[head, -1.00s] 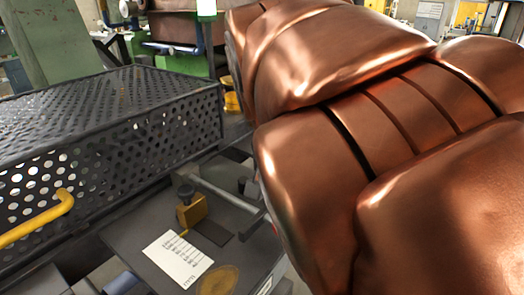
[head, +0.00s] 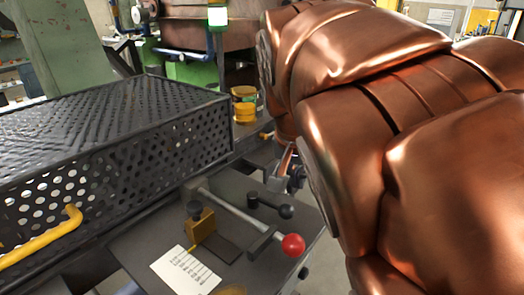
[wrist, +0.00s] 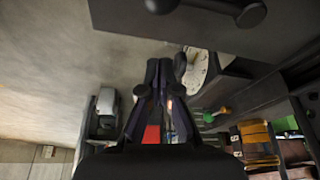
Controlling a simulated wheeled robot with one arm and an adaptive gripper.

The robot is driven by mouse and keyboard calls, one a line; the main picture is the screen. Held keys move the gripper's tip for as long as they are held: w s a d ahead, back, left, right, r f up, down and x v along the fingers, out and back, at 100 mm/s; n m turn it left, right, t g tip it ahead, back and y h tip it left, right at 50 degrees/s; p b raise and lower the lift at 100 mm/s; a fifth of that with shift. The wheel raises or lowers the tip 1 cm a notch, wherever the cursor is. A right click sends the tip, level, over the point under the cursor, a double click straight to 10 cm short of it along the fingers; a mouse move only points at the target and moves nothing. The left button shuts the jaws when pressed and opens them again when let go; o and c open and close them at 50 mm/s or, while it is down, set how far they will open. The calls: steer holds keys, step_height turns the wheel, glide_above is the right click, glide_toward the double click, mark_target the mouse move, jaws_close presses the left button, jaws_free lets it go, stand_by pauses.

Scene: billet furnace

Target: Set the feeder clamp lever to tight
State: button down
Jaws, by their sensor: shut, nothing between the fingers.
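A black lever (head: 268,204) with a round knob at its right end lies on the dark feeder table (head: 236,191); I take it for the clamp lever. No tight mark is readable. It also shows at the top edge of the wrist view (wrist: 208,7), partly cut off. My gripper (wrist: 160,66) is shut and empty in the wrist view, its tips apart from the lever, over other ground. In the head view my copper-coloured arm hides most of the gripper, beyond the table's far right edge.
A red ball knob (head: 293,245) ends a bar near the lever. A brass block (head: 201,223) sits on a rod beside a white scale card (head: 185,271). A perforated black guard (head: 120,128) with a yellow handle (head: 40,240) stands left.

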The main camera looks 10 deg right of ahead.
steer(key=v, duration=0.9)
steer(key=shift+s+a+b, duration=0.2)
steer(key=shift+s+b, duration=0.05)
steer(key=shift+b, duration=0.05)
steer(key=shift+r, duration=0.15)
steer(key=s+d+f+n+g+y+p, duration=0.1)
steer(key=s+d+f+n+g+p, duration=0.1)
steer(key=s+f+p, duration=0.3)
steer(key=s+d+f+n+g+y+p, duration=0.1)
steer(key=s+d+f+n+g+p, duration=0.2)
steer(key=s+f, duration=0.9)
steer(key=s+d+p, duration=0.1)
steer(key=s+p, duration=0.1)
steer(key=s, duration=0.2)
steer(key=shift+s+d+n, duration=0.3)
steer(key=shift+s+n, duration=0.1)
steer(key=shift+f, duration=0.1)
